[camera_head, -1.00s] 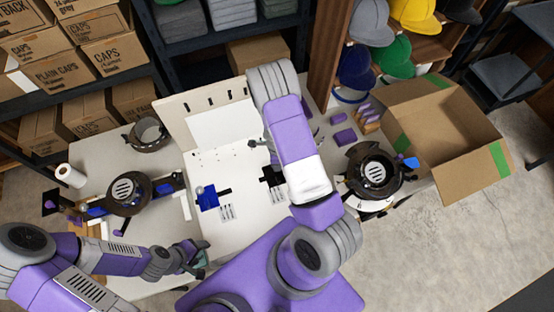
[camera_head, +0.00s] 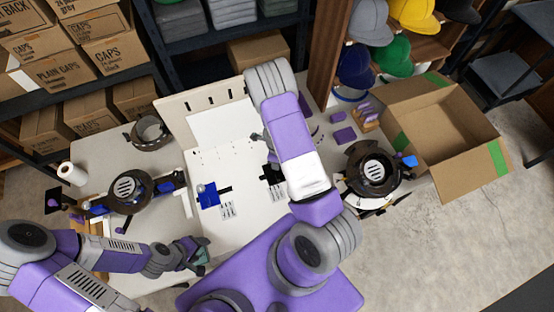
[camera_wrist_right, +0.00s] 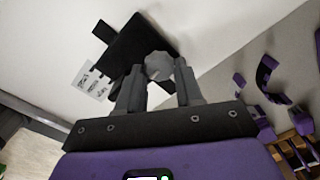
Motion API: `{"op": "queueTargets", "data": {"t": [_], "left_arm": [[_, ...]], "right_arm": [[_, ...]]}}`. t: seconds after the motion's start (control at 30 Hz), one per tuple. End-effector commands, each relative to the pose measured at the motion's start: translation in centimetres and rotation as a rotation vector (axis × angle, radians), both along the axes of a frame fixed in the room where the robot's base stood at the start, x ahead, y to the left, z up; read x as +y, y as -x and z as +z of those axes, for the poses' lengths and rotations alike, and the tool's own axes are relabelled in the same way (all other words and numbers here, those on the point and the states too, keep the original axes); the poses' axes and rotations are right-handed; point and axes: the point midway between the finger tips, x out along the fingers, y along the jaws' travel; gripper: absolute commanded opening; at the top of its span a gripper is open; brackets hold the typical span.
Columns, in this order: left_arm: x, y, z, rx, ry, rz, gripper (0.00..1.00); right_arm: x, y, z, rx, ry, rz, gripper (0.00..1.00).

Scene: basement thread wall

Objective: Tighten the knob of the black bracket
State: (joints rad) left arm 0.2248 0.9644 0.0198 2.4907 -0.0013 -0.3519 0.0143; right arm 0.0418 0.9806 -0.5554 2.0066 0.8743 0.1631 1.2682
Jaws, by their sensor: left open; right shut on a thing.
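The black bracket (camera_head: 270,175) sits on the white board (camera_head: 228,165), partly hidden by my right arm in the head view. In the right wrist view, the black bracket (camera_wrist_right: 133,48) carries a round, faceted grey knob (camera_wrist_right: 159,66). My right gripper (camera_wrist_right: 160,82) has one finger on each side of the knob and is shut on it. In the head view the right gripper is mostly hidden by its own arm. My left gripper (camera_head: 194,254) is open and empty, near the front edge of the table, well away from the bracket.
A blue bracket (camera_head: 208,196) is on the board, left of the black one. Round dark fixtures stand on the table at left (camera_head: 131,191) and right (camera_head: 372,170). An open cardboard box (camera_head: 440,130) is at right. A white roll (camera_head: 72,174) stands at far left.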

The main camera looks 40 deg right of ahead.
Motion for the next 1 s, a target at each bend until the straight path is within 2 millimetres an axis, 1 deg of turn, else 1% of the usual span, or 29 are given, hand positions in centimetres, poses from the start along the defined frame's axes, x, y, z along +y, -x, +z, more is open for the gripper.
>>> {"op": "queueTargets", "data": {"t": [0.03,0.07,0.2,0.23,0.47,0.57,0.63,0.77,1.0], "left_arm": [[0.0,0.0,0.0,0.000,0.000,0.000,0.62],[0.0,0.0,0.0,0.000,0.000,0.000,0.62],[0.0,0.0,0.0,0.000,0.000,0.000,0.62],[0.0,0.0,0.0,0.000,0.000,0.000,0.62],[0.0,0.0,0.0,0.000,0.000,0.000,0.62],[0.0,0.0,-0.3,0.000,0.000,0.000,0.62],[0.0,0.0,-0.7,0.000,0.000,0.000,0.62],[0.0,0.0,-1.6,0.000,0.000,0.000,0.62],[0.0,0.0,-3.0,0.000,0.000,0.000,0.62]], "right_arm": [[0.0,0.0,0.0,-0.001,0.001,0.000,0.05],[0.0,0.0,0.0,-0.001,0.001,0.000,0.37],[0.0,0.0,0.0,-0.001,0.001,0.001,0.59],[0.0,0.0,0.0,-0.001,0.001,0.001,0.62],[0.0,0.0,0.0,0.001,-0.001,0.005,0.62],[0.0,0.0,-0.1,0.000,-0.001,0.044,0.62],[0.0,0.0,-0.2,0.000,-0.001,0.105,0.62],[-0.1,-0.1,-0.3,-0.001,-0.001,0.293,0.62],[-0.2,-0.3,-0.2,-0.002,-0.001,0.724,0.62]]}}
